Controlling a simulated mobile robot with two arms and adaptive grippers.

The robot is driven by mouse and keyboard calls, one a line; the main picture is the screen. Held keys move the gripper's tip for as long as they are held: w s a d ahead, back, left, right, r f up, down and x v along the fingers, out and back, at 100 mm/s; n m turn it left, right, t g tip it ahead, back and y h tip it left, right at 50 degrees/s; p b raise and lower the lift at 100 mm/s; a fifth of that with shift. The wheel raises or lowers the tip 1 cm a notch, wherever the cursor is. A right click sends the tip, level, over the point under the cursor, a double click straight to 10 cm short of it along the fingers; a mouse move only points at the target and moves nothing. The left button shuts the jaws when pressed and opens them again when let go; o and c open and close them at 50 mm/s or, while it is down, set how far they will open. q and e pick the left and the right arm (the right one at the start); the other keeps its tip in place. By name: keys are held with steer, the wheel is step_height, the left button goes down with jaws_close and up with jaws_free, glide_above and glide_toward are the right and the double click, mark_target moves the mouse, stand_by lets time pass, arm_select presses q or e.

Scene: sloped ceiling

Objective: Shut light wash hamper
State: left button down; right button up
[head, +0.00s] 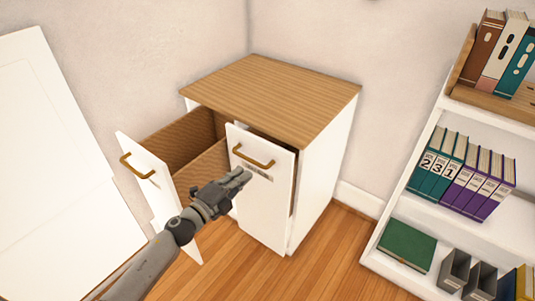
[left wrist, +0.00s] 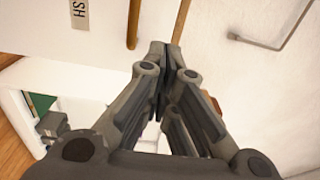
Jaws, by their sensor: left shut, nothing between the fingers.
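A white hamper cabinet with a wooden top (head: 275,92) stands in the corner, with two tilted or pulled-out fronts. The left front (head: 152,178) is wide open, with a woven basket (head: 200,140) behind it. The right front (head: 262,205) stands slightly open, with a gap along its top and side. It has a brass handle (head: 253,156) and a small label (head: 258,173), too small to read fully; in the left wrist view the label (left wrist: 79,14) ends in "SH". My left gripper (head: 244,177) is shut and empty, close to the right front below its handle; contact is unclear.
A white shelf (head: 440,215) with binders (head: 440,165) and a green box (head: 407,246) stands at the right. A white panel (head: 60,160) is at the left. Wooden floor (head: 330,250) is clear between cabinet and shelf.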

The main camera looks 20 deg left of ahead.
mark_target(269, 150)
arm_select(q)
steer(key=x, duration=0.9)
steer(key=shift+w+d+f+b, duration=0.1)
steer(key=shift+w+b, duration=0.1)
steer(key=shift+b, duration=0.2)
steer(key=shift+x, duration=0.95)
arm_select(e)
steer(key=w+r, duration=0.2)
steer(key=r, duration=0.1)
steer(key=shift+a+r, duration=0.1)
steer(key=shift+a, duration=0.05)
steer(key=shift+w, duration=0.1)
